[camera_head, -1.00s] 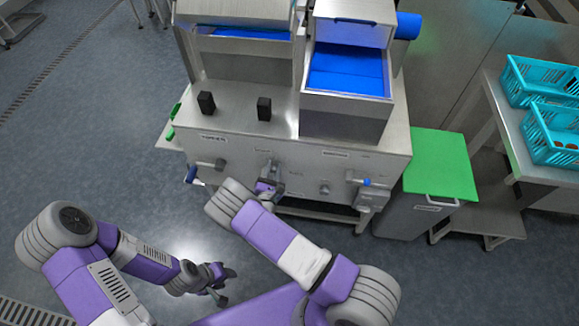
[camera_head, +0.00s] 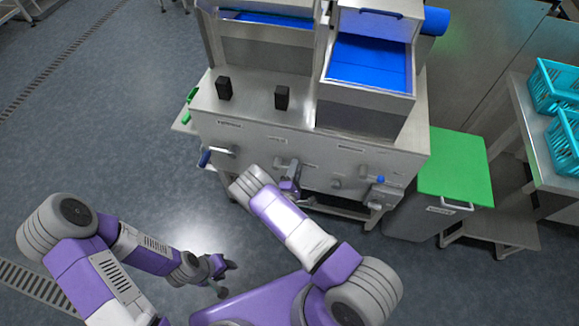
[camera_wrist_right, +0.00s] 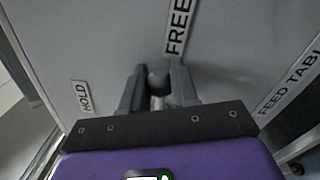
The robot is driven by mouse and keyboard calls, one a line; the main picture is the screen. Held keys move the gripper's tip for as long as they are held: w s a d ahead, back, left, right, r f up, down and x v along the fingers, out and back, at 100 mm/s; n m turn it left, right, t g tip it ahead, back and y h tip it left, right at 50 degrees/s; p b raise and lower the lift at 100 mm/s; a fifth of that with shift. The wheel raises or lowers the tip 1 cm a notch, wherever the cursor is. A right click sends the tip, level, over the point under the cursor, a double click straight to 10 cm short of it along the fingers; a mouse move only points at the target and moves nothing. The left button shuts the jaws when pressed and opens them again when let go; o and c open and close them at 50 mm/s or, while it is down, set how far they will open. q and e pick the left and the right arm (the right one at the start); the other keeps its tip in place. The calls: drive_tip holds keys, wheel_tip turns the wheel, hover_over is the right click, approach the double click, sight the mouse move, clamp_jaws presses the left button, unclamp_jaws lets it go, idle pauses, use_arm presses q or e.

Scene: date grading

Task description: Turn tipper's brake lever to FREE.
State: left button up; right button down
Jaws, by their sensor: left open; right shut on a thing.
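The tipper's brake lever shows in the right wrist view as a dark rounded knob (camera_wrist_right: 158,79) on a pale stem. My right gripper (camera_wrist_right: 158,88) is shut on it, one finger on each side. The FREE label (camera_wrist_right: 178,27) is just beyond the fingers, and the HOLD label (camera_wrist_right: 82,97) is further off to the left. In the head view my right gripper (camera_head: 290,183) is at the front panel of the machine (camera_head: 310,155), and the arm partly hides the lever. My left gripper (camera_head: 222,276) is open and empty above the floor, away from the machine.
Other controls sit on the same panel: a blue-ended handle (camera_head: 205,158) at the left and a blue-knobbed valve (camera_head: 380,180) at the right. A green-lidded bin (camera_head: 452,165) stands to the right. Turquoise crates (camera_head: 566,140) sit on a side table. The floor at left is clear.

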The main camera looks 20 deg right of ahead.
drive_tip(key=shift+f+m, duration=0.6)
drive_tip(key=shift+m, duration=0.3)
drive_tip(key=c, duration=0.9)
unclamp_jaws()
drive_tip(key=shift+s, duration=0.1)
drive_tip(key=shift+p+v, duration=0.75)
drive_tip(key=shift+v, duration=3.05)
